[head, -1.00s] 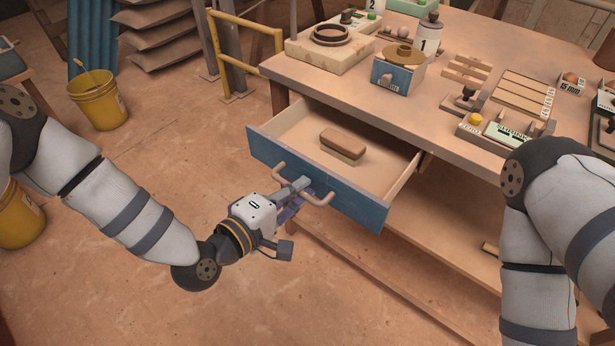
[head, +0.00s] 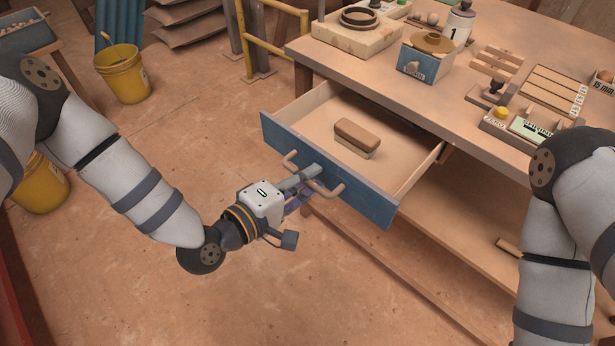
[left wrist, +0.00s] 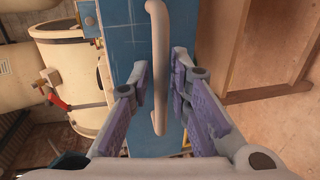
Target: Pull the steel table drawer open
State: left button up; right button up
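The steel table drawer (head: 350,191) has a blue front and stands well out from under the table top. It is open, with its pale inside showing. Its bar handle (head: 335,192) also shows in the left wrist view (left wrist: 158,70), running upright between the two finger pads. My left gripper (head: 305,183) is at this handle, its fingers closed in around the bar; the exact contact is hard to see. My right gripper is not in view; only my right arm shows at the right.
A brown brush (head: 357,138) lies in the drawer. The table (head: 440,85) carries a stone block with a ring (head: 357,35), a blue box (head: 424,62) and racks. Yellow buckets (head: 122,75) stand at the left. The floor before the drawer is clear.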

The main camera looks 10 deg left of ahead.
pick_arm(q)
jog(key=v, duration=1.2)
jog(key=s+f+m+g+y+p, duration=0.1)
jog(key=s+f+m+g+y, duration=0.1)
jog(key=s+f+m+g, duration=0.5)
jog(key=s+a+f+m+g+y, duration=0.1)
jog(key=s+a+f+g+y, duration=0.1)
jog(key=s, duration=0.5)
jog(key=s+a+f+m+g+y+p, duration=0.1)
jog(key=s+a+f+g+y, duration=0.1)
jog(key=s, duration=0.5)
jog(key=s+a+f+m+g+y+p, duration=0.1)
jog(key=s+a+f+g+y, duration=0.1)
jog(key=s+a, duration=0.4)
jog(key=shift+s+g+y, duration=0.6)
jog(key=shift+s+g, duration=0.3)
jog(key=shift+g, duration=0.2)
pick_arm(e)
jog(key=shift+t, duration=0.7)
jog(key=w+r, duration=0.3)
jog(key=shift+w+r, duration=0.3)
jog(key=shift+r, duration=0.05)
pick_arm(q)
jog(key=shift+w+a, duration=0.1)
jog(key=shift+w, duration=0.05)
